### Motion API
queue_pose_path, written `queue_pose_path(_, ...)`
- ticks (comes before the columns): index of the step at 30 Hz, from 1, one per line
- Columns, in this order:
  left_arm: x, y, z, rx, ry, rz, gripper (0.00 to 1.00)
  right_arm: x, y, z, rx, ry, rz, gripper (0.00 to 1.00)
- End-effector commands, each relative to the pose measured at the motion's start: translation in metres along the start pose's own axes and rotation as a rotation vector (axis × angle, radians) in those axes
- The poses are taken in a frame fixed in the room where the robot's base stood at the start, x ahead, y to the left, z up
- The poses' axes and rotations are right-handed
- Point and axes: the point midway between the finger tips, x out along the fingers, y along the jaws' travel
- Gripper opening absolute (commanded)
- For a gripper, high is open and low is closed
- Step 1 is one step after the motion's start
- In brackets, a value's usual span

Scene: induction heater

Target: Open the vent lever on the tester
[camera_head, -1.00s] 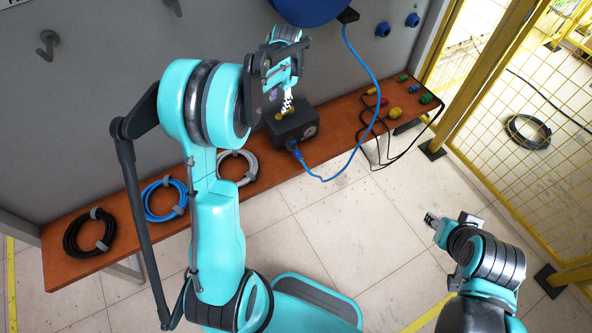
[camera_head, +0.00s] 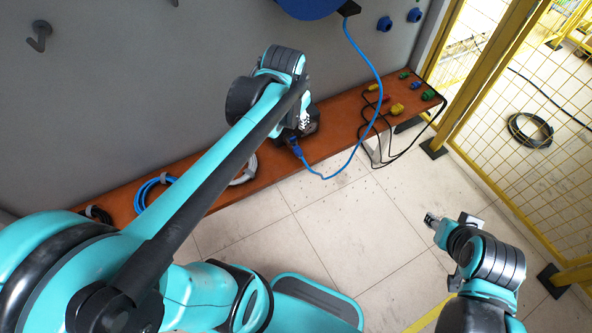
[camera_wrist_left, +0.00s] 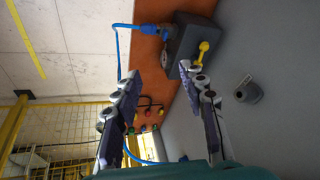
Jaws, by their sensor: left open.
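The tester is a dark grey box (camera_head: 313,130) on the brown shelf, mostly hidden behind my left wrist in the head view. In the left wrist view the tester (camera_wrist_left: 182,45) shows at upper right, with a yellow vent lever (camera_wrist_left: 203,48) on its face and a blue plug in its side. My left gripper (camera_wrist_left: 158,72) is open and empty. The lever is just beyond the tip of its right-hand finger, not between the fingers; I cannot tell whether they touch. My right gripper (camera_head: 431,220) hangs over the floor, far from the tester; its fingers are too small to judge.
A blue cable (camera_head: 372,80) loops from the blue reel (camera_head: 310,8) to the tester. Coloured connectors (camera_head: 397,110) with black leads lie at the shelf's right end. Coiled cables (camera_head: 152,190) lie on its left part. A yellow mesh fence (camera_head: 500,130) stands at right. The floor is open.

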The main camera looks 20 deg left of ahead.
Motion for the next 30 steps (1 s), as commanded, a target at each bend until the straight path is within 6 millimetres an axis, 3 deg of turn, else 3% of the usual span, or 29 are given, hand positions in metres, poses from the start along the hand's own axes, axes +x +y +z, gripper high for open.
queue_pose_path(9,-0.013,0.038,0.041,-0.088,0.097,0.017,0.42,0.008,0.000,0.006,0.000,0.000,0.000,0.40)
queue_pose_path(19,-0.012,0.073,0.084,-0.181,0.194,0.048,0.42,0.016,0.000,0.011,0.000,0.000,0.000,0.40)
queue_pose_path(30,-0.006,0.092,0.109,-0.243,0.254,0.074,0.42,0.019,0.000,0.014,0.000,0.000,0.000,0.40)
